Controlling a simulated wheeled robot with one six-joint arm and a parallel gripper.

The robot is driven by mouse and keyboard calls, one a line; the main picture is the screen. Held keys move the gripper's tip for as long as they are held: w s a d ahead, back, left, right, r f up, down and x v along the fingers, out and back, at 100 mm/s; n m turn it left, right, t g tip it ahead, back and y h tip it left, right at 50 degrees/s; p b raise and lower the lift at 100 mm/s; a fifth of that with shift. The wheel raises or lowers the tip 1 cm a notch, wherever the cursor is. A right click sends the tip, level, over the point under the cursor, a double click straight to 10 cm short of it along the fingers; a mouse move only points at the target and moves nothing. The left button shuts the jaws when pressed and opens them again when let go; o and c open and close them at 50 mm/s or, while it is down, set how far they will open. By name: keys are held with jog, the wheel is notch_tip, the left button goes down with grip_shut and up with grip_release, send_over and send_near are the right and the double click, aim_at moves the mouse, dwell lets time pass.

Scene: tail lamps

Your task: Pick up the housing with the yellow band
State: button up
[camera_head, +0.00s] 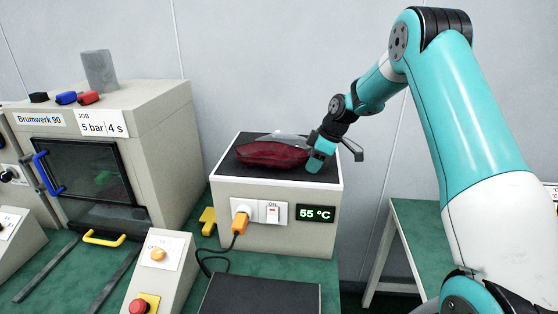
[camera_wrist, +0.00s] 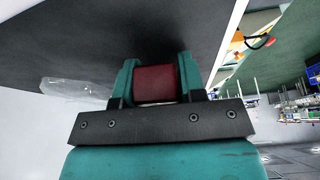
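A dark red, lens-shaped lamp part (camera_head: 270,154) lies on the black top of a white heater box (camera_head: 262,229). No yellow band shows on it. A clear, pale part (camera_head: 290,138) lies just behind it; it also shows in the wrist view (camera_wrist: 75,88). My gripper (camera_head: 318,158) is at the right end of the red part, low over the black top. In the wrist view, its two teal fingers (camera_wrist: 155,82) stand on either side of a red piece (camera_wrist: 154,83) and appear to touch it on both sides.
The heater's display (camera_head: 316,213) reads 55 °C. A press (camera_head: 120,150) with blue and yellow handles stands left. A sloped button box (camera_head: 160,265) and a dark flat plate (camera_head: 260,295) are in front. A yellow piece (camera_head: 208,221) is beside the heater. A green-topped table (camera_head: 420,235) is right.

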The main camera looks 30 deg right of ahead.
grip_shut()
jog(key=shift+r, duration=0.1)
